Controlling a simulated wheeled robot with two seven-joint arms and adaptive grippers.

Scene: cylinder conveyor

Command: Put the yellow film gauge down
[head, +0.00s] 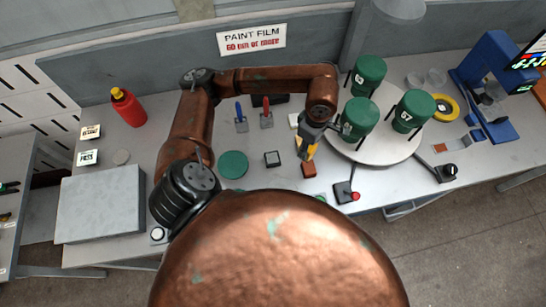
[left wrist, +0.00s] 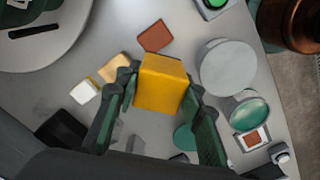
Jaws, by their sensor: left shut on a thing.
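The yellow film gauge (left wrist: 160,82) is a yellow block between the fingertips of my left gripper (left wrist: 160,98) in the left wrist view. The gripper's two dark green fingers are shut on its sides. In the head view my left gripper (head: 308,146) points down at the bench just left of the turntable, with the yellow gauge (head: 312,151) partly hidden by it. A red-brown square (head: 309,170) lies on the bench just in front of the gripper; it also shows beyond the gauge in the left wrist view (left wrist: 155,36). The gap under the gauge cannot be judged. My right gripper is not in view.
A round turntable (head: 392,150) holds green cans right of the gripper. A red-button box (head: 345,192) stands near the front edge. A white block (head: 294,120) is behind. Free bench lies between them.

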